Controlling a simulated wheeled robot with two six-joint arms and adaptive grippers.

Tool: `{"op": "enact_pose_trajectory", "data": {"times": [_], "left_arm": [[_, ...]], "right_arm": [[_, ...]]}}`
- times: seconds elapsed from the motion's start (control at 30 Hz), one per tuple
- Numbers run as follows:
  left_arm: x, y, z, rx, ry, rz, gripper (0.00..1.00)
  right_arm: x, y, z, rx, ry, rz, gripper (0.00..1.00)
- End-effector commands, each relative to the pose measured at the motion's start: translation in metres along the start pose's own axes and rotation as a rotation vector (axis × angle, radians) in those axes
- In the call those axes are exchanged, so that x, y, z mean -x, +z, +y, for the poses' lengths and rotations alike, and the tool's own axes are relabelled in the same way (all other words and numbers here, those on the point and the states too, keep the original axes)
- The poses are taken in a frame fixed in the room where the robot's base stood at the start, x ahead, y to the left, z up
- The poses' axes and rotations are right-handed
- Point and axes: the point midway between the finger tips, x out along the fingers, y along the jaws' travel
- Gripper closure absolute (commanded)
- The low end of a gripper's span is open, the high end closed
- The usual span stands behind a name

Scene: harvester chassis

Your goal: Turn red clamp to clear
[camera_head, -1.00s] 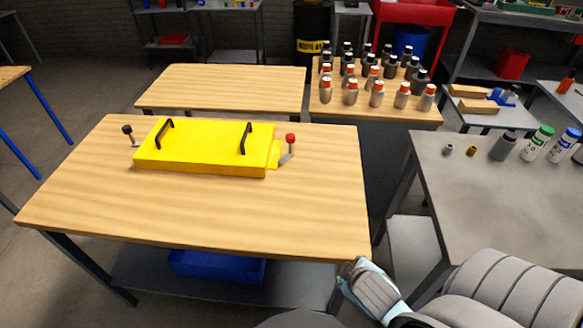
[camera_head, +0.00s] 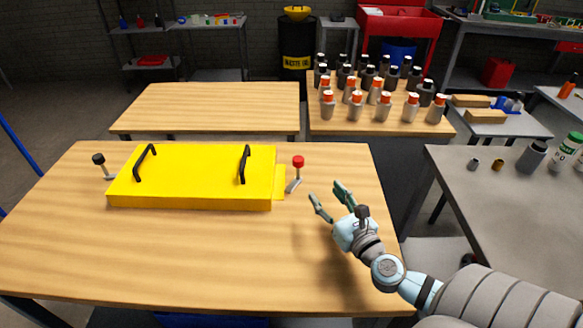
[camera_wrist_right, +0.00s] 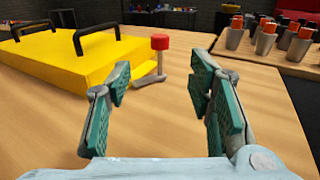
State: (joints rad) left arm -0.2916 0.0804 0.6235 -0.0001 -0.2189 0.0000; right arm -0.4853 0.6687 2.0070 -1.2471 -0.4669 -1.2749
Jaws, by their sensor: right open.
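The red clamp (camera_head: 298,163) has a red knob on a grey lever and stands upright at the right end of the yellow box (camera_head: 195,180) on the wooden table. In the right wrist view the red clamp (camera_wrist_right: 160,43) shows ahead, between the fingers and beyond them. My right gripper (camera_head: 329,199) is open and empty above the table, to the right of the clamp and nearer to me, not touching it. Its teal finger pads (camera_wrist_right: 160,105) show wide apart in the wrist view. My left gripper is not in view.
A black-knobbed clamp (camera_head: 99,160) stands at the box's left end. Two black handles rise from the box's top. Several bottles (camera_head: 355,105) stand on a table behind. The wooden table (camera_head: 200,265) is clear in front of the box.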

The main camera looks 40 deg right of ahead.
Motion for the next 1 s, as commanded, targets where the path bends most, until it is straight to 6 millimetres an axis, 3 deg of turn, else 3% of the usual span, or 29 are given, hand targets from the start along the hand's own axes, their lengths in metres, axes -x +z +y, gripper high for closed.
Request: {"op": "enact_pose_trajectory", "data": {"times": [0.07,0.27,0.5,0.7,1.0], "left_arm": [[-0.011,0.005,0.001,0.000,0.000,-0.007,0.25],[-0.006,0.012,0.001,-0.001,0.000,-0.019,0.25],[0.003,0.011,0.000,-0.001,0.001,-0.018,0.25],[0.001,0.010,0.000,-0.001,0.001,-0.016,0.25],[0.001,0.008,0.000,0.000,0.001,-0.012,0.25]], "right_arm": [[0.000,-0.012,0.000,0.005,0.001,0.000,0.52],[-0.020,-0.009,-0.005,0.006,-0.010,-0.003,0.52],[-0.088,-0.006,-0.007,0.001,-0.014,-0.004,0.52],[-0.130,-0.010,-0.007,0.003,-0.011,-0.001,0.52],[-0.142,-0.010,-0.005,0.003,-0.007,0.001,0.52]]}}
